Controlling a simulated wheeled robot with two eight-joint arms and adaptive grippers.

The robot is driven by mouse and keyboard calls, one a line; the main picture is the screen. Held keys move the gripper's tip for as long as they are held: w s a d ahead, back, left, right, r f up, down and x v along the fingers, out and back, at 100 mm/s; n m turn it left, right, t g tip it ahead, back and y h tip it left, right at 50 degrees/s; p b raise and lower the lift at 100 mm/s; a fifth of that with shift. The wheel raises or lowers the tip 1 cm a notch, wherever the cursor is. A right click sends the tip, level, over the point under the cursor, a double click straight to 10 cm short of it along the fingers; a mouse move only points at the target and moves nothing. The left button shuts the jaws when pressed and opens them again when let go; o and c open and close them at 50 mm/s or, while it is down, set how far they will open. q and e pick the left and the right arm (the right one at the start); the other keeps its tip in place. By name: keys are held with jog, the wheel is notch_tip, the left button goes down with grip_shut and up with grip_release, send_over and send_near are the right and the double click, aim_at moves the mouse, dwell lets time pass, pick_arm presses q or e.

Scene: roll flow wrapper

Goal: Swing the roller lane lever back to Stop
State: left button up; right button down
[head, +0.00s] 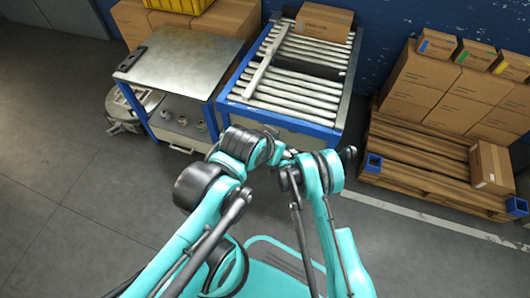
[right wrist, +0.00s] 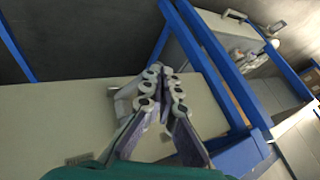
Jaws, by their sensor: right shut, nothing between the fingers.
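The roller lane (head: 228,110) has a blue frame and pale rollers and stands at the top centre of the head view. Its lever cannot be made out in either view, so I cannot tell its position; my arms cover part of the lane's near side. In the right wrist view my right gripper (right wrist: 166,75) has its fingertips together with nothing between them. I cannot tell whether the fingers touch anything. My left gripper cannot be made out.
A grey-topped blue cart (head: 185,55) stands left of the lane. A carton (head: 324,22) sits at the lane's far end, and a pale bar (head: 268,60) lies across the rollers. A wooden pallet (head: 420,160) with stacked cartons stands right. The floor (head: 60,140) at left is clear.

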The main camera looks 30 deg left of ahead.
pick_arm(q)
jog(key=shift+a, duration=0.25)
pick_arm(e)
jog(key=shift+a, duration=0.3)
pick_arm(q)
jog(key=shift+s, duration=0.1)
pick_arm(e)
jog(key=shift+a+r, duration=0.1)
jog(key=shift+a, duration=0.1)
pick_arm(q)
jog(key=shift+r, duration=0.1)
pick_arm(e)
jog(key=shift+r, duration=0.1)
